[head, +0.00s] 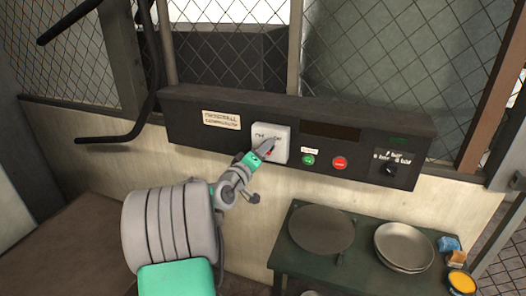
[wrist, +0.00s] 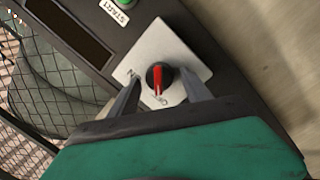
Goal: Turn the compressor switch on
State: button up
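The switch is a round black knob (wrist: 160,76) with a red pointer, on a white square plate (wrist: 180,50) in the wrist view. The pointer's lower end is toward lettering that looks like OFF; other lettering, partly hidden, is at the left. My gripper (wrist: 161,79) is open, one finger on each side of the knob, with visible gaps. In the head view the white plate (head: 281,132) is on the dark control panel (head: 220,137). My gripper (head: 269,145) reaches the plate and hides the knob there.
Right of the plate are a green button (head: 308,160), a red button (head: 340,163) and a black dial (head: 389,168). A dark side table (head: 345,275) with plates stands below right. A bent black bar (head: 125,140) is at upper left. Wire mesh is behind the panel.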

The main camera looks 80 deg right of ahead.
grip_shut()
dwell(0.4)
jog(key=shift+f+m+b, duration=0.2)
jog(key=shift+m+b, duration=0.1)
jog(key=shift+b, duration=0.5)
jog(key=m+t+b, duration=0.1)
jog(key=m+b, duration=0.4)
jog(key=b, duration=0.3)
jog(key=m+b, duration=0.5)
jog(key=b, duration=0.3)
jog(key=m+t+y+b, duration=0.1)
jog(key=m+b, duration=0.4)
jog(key=b, duration=0.4)
jog(key=shift+s+r+m+t, duration=0.3)
jog(key=shift+r+m, duration=0.05)
jog(key=shift+m, duration=0.05)
jog(key=shift+o, duration=0.7)
grip_release()
